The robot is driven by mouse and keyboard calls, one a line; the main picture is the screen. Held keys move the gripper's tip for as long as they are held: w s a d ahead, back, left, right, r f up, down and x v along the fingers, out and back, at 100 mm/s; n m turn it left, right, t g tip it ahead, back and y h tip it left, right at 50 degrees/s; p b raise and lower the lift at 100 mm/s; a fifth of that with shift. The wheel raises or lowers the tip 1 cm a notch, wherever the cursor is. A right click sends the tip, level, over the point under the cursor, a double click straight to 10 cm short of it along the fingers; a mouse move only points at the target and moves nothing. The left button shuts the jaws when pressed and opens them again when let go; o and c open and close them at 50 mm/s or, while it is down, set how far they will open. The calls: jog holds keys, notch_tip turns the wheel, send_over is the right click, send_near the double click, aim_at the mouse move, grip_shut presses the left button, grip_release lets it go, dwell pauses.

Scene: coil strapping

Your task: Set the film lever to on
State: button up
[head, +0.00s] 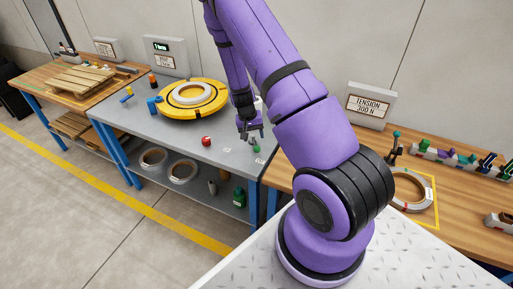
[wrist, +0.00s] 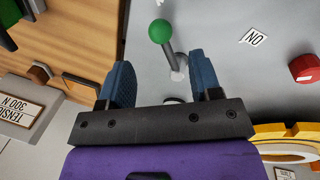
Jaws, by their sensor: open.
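The film lever (wrist: 167,48) has a green ball knob and a pale base on the grey bench top. In the wrist view it leans up and left, away from the white ON label (wrist: 254,38). In the head view the green knob (head: 256,149) shows just below my gripper (head: 250,132). In the wrist view my gripper (wrist: 160,78) is open, with its blue fingers apart and nothing held. The lever's base shows between the fingertips, nearer the right one; the knob is beyond them. I cannot tell whether a finger touches the lever.
A red button (head: 206,141) is left of the lever. A yellow turntable (head: 165,103) with a coil stands farther back left. A wooden bench (head: 455,205) with a TENSION 300 N sign (head: 368,104) is at right. Bench space around the lever is mostly clear.

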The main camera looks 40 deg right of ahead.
aim_at(256, 146)
jog(key=f, duration=0.4)
jog(key=d+f, duration=0.1)
jog(key=f, duration=0.2)
jog(key=shift+s, duration=0.4)
grip_shut()
